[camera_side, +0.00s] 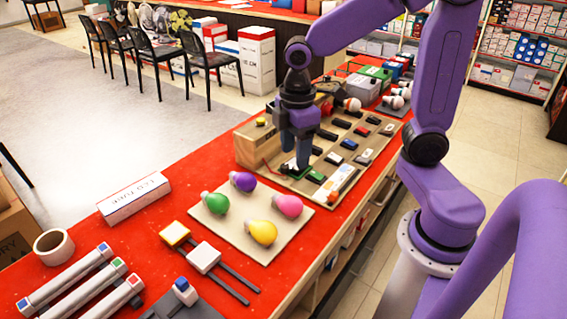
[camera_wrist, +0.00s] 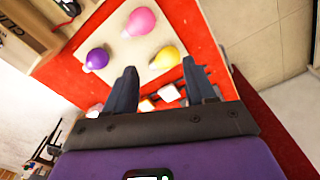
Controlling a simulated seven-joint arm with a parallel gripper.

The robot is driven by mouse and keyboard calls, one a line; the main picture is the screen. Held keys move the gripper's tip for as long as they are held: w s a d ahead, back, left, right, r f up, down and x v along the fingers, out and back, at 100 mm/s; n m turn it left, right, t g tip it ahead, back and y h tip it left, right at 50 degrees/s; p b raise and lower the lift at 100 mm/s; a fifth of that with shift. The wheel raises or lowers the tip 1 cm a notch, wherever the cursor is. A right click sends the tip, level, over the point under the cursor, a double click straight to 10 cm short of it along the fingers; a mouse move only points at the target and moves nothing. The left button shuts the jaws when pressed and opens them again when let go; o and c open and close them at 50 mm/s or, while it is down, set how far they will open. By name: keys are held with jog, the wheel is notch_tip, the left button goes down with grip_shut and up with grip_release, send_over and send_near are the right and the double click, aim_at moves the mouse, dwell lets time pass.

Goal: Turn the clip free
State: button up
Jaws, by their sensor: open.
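My gripper (camera_side: 296,156) points down over the near end of a wooden board (camera_side: 259,148) that bears rows of small dark and coloured pieces. In the wrist view my gripper (camera_wrist: 160,72) has its two fingers apart, with no object held between them. In the side view a small green piece (camera_side: 315,177) and a white and orange piece (camera_side: 342,177) lie just right of the fingertips. I cannot tell which piece is the clip. The fingers partly hide a whitish and green piece below them, and contact with it cannot be judged.
A pale board (camera_side: 262,240) with several coloured bulbs lies nearer on the red table (camera_side: 150,226). Larger devices (camera_side: 366,88) crowd the board's far end.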

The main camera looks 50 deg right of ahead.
jog(key=w+d, duration=0.7)
jog(key=w, duration=0.2)
send_near(283, 165)
jog(key=shift+n, duration=0.3)
notch_tip(283, 165, down, 9)
jog(key=shift+a+r, duration=0.1)
grip_shut()
